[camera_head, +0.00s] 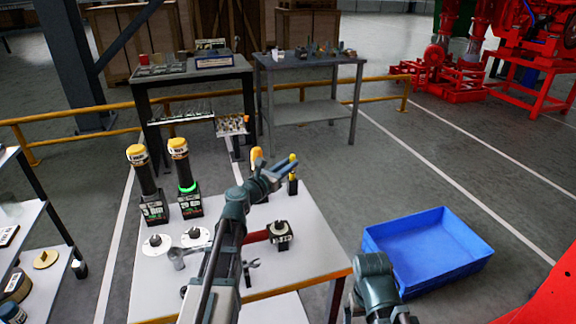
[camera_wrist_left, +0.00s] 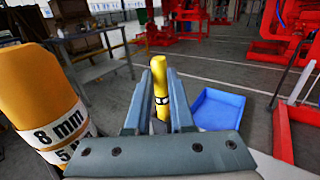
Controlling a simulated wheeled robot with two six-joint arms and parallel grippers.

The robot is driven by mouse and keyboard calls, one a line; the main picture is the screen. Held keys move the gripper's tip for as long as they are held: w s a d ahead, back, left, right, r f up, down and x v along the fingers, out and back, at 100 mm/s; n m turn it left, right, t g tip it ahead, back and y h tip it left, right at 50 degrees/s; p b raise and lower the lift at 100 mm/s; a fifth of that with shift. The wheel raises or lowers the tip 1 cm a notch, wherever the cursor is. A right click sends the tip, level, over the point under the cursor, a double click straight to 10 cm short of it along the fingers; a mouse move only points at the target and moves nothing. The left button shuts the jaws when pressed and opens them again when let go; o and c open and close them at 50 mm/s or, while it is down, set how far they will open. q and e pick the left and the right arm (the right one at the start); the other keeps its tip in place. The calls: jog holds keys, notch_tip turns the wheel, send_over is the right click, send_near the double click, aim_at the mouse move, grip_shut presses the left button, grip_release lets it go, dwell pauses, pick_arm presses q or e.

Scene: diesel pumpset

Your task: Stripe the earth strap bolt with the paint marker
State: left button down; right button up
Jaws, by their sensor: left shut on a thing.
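The paint marker (camera_head: 292,158) is a slim yellow cylinder with a dark band. It stands about upright at the right back of the white table, above a small black base (camera_head: 292,187). My left gripper (camera_head: 281,168) is shut on it; in the left wrist view the marker (camera_wrist_left: 159,78) is between the fingers (camera_wrist_left: 160,105). Its lower end is hidden by the gripper in the wrist view, and I cannot tell whether it still sits in the base. Part of my right arm shows at bottom right; its gripper is not visible. I cannot make out the earth strap bolt.
Two black tools with yellow caps (camera_head: 178,149) stand at the left of the white table (camera_head: 305,255). A yellow-topped item (camera_head: 256,154) stands behind my gripper. A dark block (camera_head: 281,237) and a spanner (camera_head: 250,272) lie nearer. A blue bin (camera_head: 425,245) is right; red machinery (camera_head: 440,65) is far right.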

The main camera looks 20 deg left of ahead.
pick_arm(q)
jog(key=shift+f+b, duration=0.75)
jog(key=shift+f, duration=0.1)
jog(key=c, duration=0.7)
grip_release()
jog(key=v, duration=1.4)
jog(key=shift+w+d, duration=0.1)
jog(key=shift+d, duration=0.05)
